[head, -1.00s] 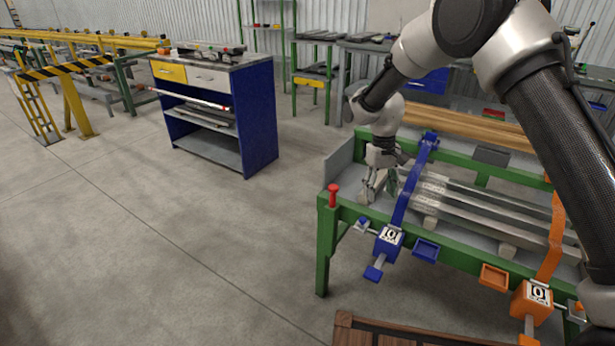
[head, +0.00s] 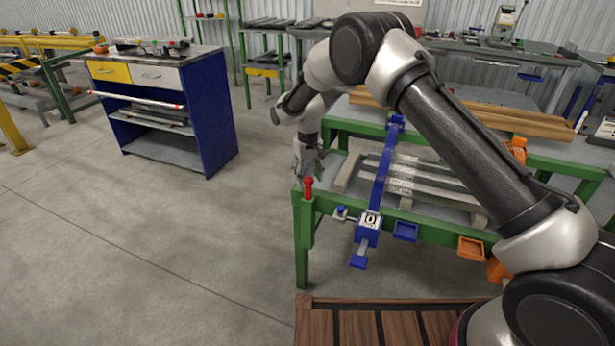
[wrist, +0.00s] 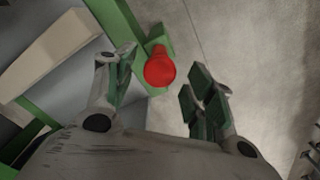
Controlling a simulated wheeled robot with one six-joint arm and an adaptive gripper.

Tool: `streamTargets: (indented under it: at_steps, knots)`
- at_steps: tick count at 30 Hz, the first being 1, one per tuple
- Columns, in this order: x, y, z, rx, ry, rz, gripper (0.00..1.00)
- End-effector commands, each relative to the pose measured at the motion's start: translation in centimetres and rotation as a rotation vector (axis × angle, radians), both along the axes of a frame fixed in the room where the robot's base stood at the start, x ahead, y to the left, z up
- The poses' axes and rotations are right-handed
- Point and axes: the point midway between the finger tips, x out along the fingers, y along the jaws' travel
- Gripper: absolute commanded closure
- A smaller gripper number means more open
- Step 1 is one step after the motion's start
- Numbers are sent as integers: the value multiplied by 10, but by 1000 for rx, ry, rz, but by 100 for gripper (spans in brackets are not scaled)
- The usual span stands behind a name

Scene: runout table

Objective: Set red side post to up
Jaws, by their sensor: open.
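The red side post (head: 308,186) stands at the near left corner of the green-framed runout table (head: 345,207). Its red head sits close above the green corner leg. In the wrist view the round red head (wrist: 160,69) shows from above, between the two finger pads and a little beyond them. My gripper (head: 308,168) is just above and behind the post in the head view, fingers pointing down. The wrist view shows my gripper (wrist: 162,88) open and empty, its pads apart on either side of the red head without visible contact.
A blue clamp (head: 370,226) with a long blue arm crosses the table right of the post, over several grey bars (head: 430,188). Blue (head: 405,231) and orange (head: 471,247) trays hang on the front rail. A blue cabinet (head: 215,115) stands left; floor between is clear.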

Motion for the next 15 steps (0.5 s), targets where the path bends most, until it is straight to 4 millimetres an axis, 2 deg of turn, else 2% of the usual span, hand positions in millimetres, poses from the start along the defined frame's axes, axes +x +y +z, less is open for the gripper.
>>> streamTargets:
  at_steps: [10, 11, 15]
  knots:
    - [0, 0, -7, 0, -1, 0, 46]
    - [0, 0, -7, 0, -1, 0, 50]
    - [0, 0, -7, 0, -1, 0, 75]
